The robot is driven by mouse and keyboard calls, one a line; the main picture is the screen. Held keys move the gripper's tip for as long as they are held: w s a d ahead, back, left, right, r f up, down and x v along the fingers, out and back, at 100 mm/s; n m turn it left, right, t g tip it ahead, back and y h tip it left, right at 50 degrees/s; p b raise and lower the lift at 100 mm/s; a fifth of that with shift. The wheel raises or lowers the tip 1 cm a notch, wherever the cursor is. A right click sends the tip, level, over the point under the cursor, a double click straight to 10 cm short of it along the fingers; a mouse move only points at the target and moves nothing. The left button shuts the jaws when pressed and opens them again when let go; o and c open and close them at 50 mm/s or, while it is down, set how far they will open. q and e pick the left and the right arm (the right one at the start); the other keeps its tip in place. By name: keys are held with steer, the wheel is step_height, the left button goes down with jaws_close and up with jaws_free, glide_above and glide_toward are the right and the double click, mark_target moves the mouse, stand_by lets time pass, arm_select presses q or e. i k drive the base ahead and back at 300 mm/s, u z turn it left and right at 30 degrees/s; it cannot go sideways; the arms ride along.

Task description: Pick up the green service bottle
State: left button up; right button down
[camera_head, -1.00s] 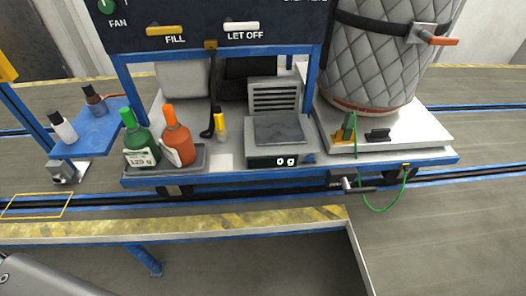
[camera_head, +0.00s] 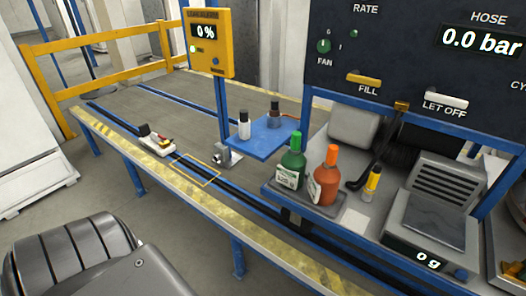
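The green service bottle (camera_head: 291,163) stands upright in a shallow grey tray (camera_head: 285,194) at the left end of the station shelf. It has a green cap and a white label. An orange bottle (camera_head: 325,180) stands close to its right in the same tray. Part of my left arm shows at the lower left, well apart from the bottles. Neither of my grippers is in view.
A blue side shelf (camera_head: 262,140) with a white bottle (camera_head: 244,126) and a dark bottle (camera_head: 275,116) lies left of the tray. A scale (camera_head: 432,222) reading 0 g stands at the right. A yellow-striped rail (camera_head: 200,195) runs in front, and a yellow display (camera_head: 208,45) stands behind.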

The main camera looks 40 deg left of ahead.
mark_target(291, 173)
steer(key=u, duration=0.7)
